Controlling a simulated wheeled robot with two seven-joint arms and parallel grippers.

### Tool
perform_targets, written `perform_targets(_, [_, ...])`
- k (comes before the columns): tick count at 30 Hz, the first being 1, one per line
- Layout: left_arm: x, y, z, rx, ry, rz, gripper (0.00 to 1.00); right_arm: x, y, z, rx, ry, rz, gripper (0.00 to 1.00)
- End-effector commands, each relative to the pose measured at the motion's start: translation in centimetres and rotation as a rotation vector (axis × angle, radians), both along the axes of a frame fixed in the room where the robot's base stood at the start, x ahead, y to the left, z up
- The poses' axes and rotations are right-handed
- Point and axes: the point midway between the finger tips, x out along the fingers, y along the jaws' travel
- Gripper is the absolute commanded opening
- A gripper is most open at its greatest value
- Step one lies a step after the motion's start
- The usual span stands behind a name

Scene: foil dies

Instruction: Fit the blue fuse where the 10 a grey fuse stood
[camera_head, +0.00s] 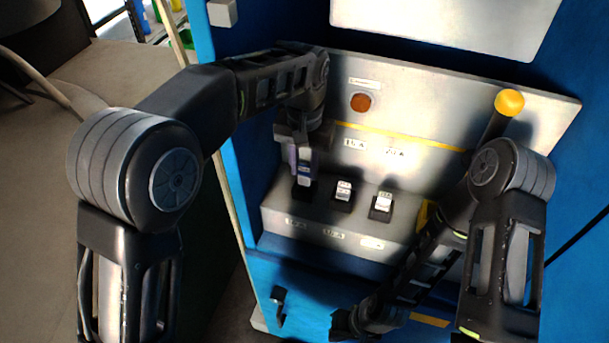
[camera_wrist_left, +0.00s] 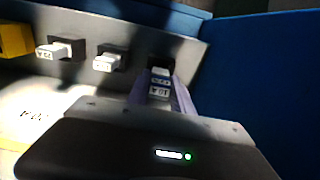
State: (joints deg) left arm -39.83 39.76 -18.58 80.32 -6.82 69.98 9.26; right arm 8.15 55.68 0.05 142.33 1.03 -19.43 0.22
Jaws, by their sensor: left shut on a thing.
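My left gripper (camera_head: 303,160) is shut on a fuse with a blue band (camera_head: 304,172), over the leftmost socket (camera_head: 304,191) of the grey ledge. In the left wrist view the held fuse (camera_wrist_left: 160,84) stands between the fingertips, with a white label that seems to read 10 A. Its lower end is at the dark socket; I cannot tell whether it is seated. A white-topped fuse stands in the middle socket (camera_head: 343,193) and another in the right socket (camera_head: 381,205). My right gripper (camera_head: 347,324) is low at the front, dark, its jaws unclear.
The grey panel (camera_head: 440,115) behind the ledge carries a round orange-red lamp (camera_head: 361,102), a yellow line and rating labels. A lever with a yellow ball (camera_head: 509,102) rises at the right. A yellow block (camera_wrist_left: 14,40) is beyond the fuses. Blue cabinet walls (camera_wrist_left: 265,70) flank the ledge.

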Motion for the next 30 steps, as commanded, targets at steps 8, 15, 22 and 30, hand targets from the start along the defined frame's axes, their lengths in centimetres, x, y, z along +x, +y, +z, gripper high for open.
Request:
perform_targets(8, [-0.1,0.1,-3.2,0.001,0.004,0.0,0.0,0.0,-0.1,0.9,-0.002,0.004,0.0,0.0])
perform_targets(15, [0.0,0.0,-3.6,0.0,0.001,0.0,0.0,0.0,-0.1,0.8,-0.002,0.004,-0.001,0.0])
perform_targets(22, [0.0,0.0,-3.9,0.0,0.001,0.0,0.31,0.0,-0.1,0.7,-0.002,0.003,0.0,0.0])
perform_targets(30, [0.0,0.1,-3.9,0.001,0.002,0.0,0.49,0.0,-0.1,0.7,-0.001,0.003,0.0,0.0])
